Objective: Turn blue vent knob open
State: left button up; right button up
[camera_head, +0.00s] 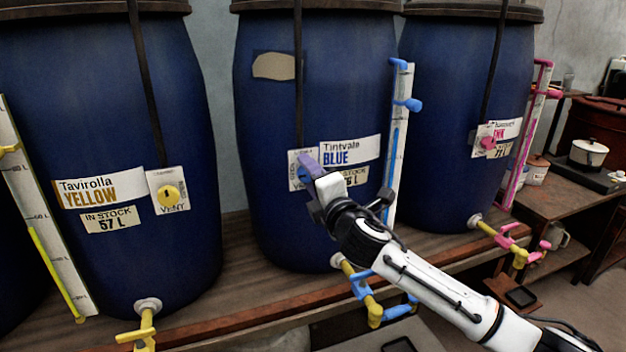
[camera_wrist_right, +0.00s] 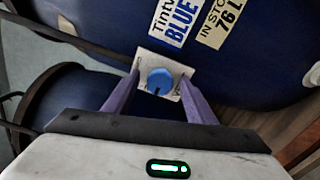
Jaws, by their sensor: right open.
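The blue vent knob (camera_wrist_right: 160,80) sits on a white plate (camera_wrist_right: 147,63) on the vat labelled Tintvale BLUE (camera_head: 268,120). In the wrist view the knob is round, with a small dark mark near its lower edge. My right gripper (camera_wrist_right: 160,86) is open, its two purple fingers on either side of the knob. Whether the fingertips touch the knob or the plate I cannot tell. In the head view my right gripper (camera_head: 311,168) is in front of the plate and hides much of the knob. My left gripper is not in view.
A yellow-labelled vat (camera_head: 120,240) with a yellow vent knob (camera_head: 168,195) stands to the left. A pink-labelled vat (camera_head: 440,150) stands to the right. A level gauge with blue fittings (camera_head: 400,140) rises right of the blue vat. A blue-handled tap (camera_head: 362,287) is below my arm.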

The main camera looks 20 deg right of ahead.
jog(key=s+b, duration=0.1)
jog(key=s, duration=0.9)
jog(key=shift+s+d, duration=0.15)
jog(key=shift+d, duration=0.05)
